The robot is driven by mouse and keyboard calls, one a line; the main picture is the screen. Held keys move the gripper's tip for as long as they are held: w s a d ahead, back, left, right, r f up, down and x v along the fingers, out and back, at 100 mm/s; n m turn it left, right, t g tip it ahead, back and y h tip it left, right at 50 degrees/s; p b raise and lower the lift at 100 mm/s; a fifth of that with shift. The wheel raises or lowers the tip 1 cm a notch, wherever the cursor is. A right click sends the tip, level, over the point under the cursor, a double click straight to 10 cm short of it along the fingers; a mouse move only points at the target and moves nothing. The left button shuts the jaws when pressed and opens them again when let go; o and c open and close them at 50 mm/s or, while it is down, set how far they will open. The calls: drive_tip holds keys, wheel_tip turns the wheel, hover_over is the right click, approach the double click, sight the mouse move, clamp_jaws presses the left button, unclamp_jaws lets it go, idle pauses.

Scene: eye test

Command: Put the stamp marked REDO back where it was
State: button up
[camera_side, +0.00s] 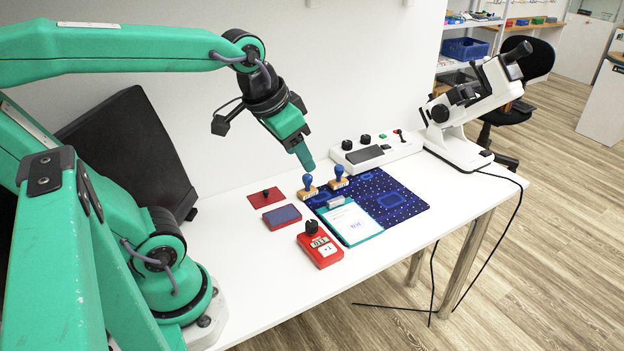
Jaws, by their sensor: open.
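Two wooden stamps with blue knob handles stand upright on the table. The left stamp (307,191) is at the left edge of the dark blue mat (405,199); the right stamp (338,182) is a little behind and to its right. Marks on their wooden bases are too small to read, so I cannot tell which one is REDO. My gripper (308,165) is open, points down just above the left stamp's handle, and holds nothing. A red ink pad with a blue top (282,216) lies to the left of the mat.
A clipboard (372,232) with white paper lies on the mat's front left. A red meter (320,250) stands in front. A red plate with a black knob (257,201) is at left. A white console (362,157) and microscope (457,140) stand behind. The table's front left is clear.

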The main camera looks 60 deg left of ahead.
drive_tip(key=shift+t, duration=0.4)
drive_tip(key=s, duration=0.1)
drive_tip(key=s+d+f, duration=0.1)
drive_tip(key=s, duration=0.2)
drive_tip(key=shift+s+d+f, duration=0.1)
drive_tip(key=shift+d+f, duration=0.15)
drive_tip(key=shift+f, duration=0.15)
idle(0.5)
